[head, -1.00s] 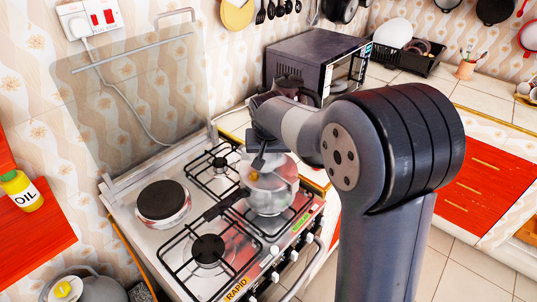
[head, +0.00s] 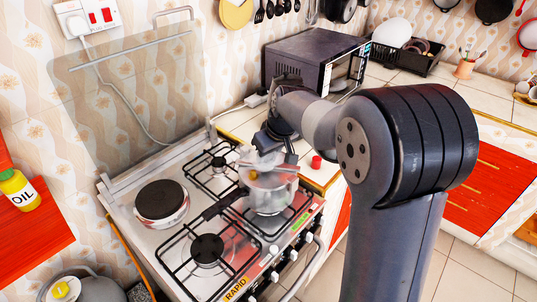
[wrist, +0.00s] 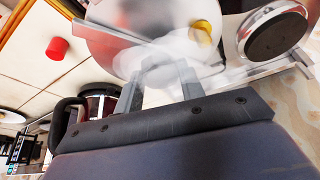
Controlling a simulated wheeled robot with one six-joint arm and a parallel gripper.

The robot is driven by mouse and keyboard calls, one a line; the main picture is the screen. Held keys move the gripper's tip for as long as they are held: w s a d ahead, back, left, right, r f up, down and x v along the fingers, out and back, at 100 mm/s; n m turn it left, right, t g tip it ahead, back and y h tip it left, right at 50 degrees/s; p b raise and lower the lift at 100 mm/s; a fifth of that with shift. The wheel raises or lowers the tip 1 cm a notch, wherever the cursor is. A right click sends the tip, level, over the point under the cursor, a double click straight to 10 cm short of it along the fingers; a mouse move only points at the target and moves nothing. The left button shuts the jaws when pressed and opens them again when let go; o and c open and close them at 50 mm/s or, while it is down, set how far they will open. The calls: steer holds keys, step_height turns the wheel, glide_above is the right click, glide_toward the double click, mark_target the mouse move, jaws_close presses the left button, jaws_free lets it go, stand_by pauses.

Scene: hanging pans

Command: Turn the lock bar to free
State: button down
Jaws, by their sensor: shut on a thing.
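A silver pot (head: 268,198) with a black handle stands on the front right burner of the stove. A yellow knob (head: 253,175) sits on its shiny lid; the knob also shows in the wrist view (wrist: 203,32). My gripper (head: 276,160) is over the lid, beside the knob. In the wrist view its two fingers (wrist: 160,80) close around a pale, blurred piece on the lid, which seems to be the lock bar (wrist: 160,68). The fingers hide part of it. I cannot tell the bar's exact angle.
A red cap-like object (head: 316,162) lies on the counter right of the pot. A dark microwave (head: 312,60) stands behind my arm. The stove (head: 135,200) has a black hotplate at left and bare burners beside the pot.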

steer(key=shift+n, duration=0.6)
steer(key=c, duration=0.9)
jaws_free()
steer(key=b+v, duration=0.1)
steer(key=v, duration=1)
steer(key=shift+d, duration=0.2)
steer(key=shift+w+f, duration=0.15)
steer(key=shift+w, duration=0.05)
steer(key=x, duration=1)
steer(key=shift+a+f+p, duration=0.3)
steer(key=shift+f+p, duration=0.05)
steer(key=shift+p, duration=0.05)
